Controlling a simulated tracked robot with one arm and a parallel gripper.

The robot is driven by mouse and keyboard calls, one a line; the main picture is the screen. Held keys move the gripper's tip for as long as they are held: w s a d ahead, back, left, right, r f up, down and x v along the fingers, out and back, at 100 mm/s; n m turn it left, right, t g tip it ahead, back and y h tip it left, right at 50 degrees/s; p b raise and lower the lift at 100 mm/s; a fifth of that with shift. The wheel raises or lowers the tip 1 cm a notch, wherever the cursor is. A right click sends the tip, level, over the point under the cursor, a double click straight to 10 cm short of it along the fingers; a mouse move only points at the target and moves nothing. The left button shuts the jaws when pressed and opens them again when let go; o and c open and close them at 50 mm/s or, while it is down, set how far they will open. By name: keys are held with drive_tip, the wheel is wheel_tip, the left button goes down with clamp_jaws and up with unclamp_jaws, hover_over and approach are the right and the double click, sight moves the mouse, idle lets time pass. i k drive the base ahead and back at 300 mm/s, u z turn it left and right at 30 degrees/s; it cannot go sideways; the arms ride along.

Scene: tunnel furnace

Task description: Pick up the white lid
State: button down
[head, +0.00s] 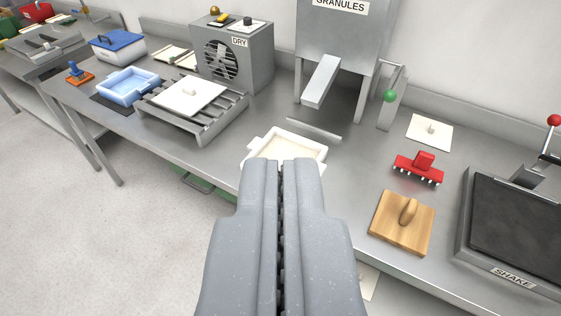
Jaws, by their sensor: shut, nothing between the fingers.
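Two flat white pieces with small knobs could be the white lid. One flat white piece (205,97) lies on a slatted metal rack (208,131) left of centre, in front of the grey fan box. The other white piece (421,139) lies flat on the bench at the right, behind the red rake-like tool. I cannot tell which is the lid. My gripper (281,161) is shut and empty at the lower middle. In the picture its tips overlap the front of a white tray (317,151) with pale contents. Both white pieces are clear of my gripper.
A granule hopper (345,40) with a chute stands behind the tray. A green-knobbed lever (390,96), red tool (419,168), wooden block with handle (402,237) and shake table (520,215) are at the right. A blue tray (128,99) is at the left.

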sight(187, 96)
drive_tip(key=u, duration=0.45)
drive_tip(key=k, duration=1.15)
drive_tip(key=u, duration=1)
drive_tip(key=i, duration=1.25)
drive_tip(key=u, duration=0.2)
drive_tip(key=i, duration=1.3)
drive_tip(key=z, duration=0.6)
drive_tip(key=i, duration=1.25)
drive_tip(key=z, duration=1.1)
drive_tip(key=i, duration=0.85)
drive_tip(key=z, duration=0.45)
